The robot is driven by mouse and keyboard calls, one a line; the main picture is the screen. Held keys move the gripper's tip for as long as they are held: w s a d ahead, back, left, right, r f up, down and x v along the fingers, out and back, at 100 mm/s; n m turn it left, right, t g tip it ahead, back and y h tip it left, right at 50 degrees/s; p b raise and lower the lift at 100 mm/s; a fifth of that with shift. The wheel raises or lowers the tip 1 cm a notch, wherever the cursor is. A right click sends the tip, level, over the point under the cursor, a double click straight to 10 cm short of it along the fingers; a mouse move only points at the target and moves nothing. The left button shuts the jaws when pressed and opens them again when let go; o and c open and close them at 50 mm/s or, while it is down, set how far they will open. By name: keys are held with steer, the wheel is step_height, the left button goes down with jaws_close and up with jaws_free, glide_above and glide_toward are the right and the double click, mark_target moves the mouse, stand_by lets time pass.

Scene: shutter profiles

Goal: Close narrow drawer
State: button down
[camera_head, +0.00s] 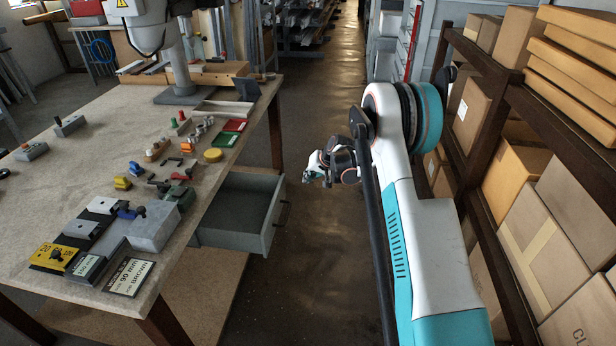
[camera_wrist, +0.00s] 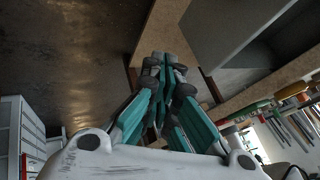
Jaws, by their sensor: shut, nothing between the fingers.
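The grey drawer (camera_head: 266,238) under the workbench is pulled out. Its inside looks empty, and a dark handle (camera_head: 284,212) is on its front panel. My gripper (camera_head: 308,175) hangs above the aisle floor to the right of the drawer front, apart from it. In the wrist view my gripper (camera_wrist: 164,60) has its fingers together with nothing between them. A grey box shape, which looks like the drawer (camera_wrist: 225,40), shows there at the upper right, beyond the fingertips.
The workbench (camera_head: 95,150) holds tools, coloured trays and several small parts. A rack with cardboard boxes (camera_head: 545,235) stands close on the right of my arm. The aisle floor (camera_head: 315,270) between them is clear.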

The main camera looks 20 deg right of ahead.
steer(key=w+a+f+b, duration=0.2)
steer(key=w+a+f, duration=0.2)
steer(key=w+f, duration=0.1)
steer(key=shift+w+a+b, duration=0.25)
steer(key=shift+a+b, duration=0.1)
steer(key=shift+a, duration=0.05)
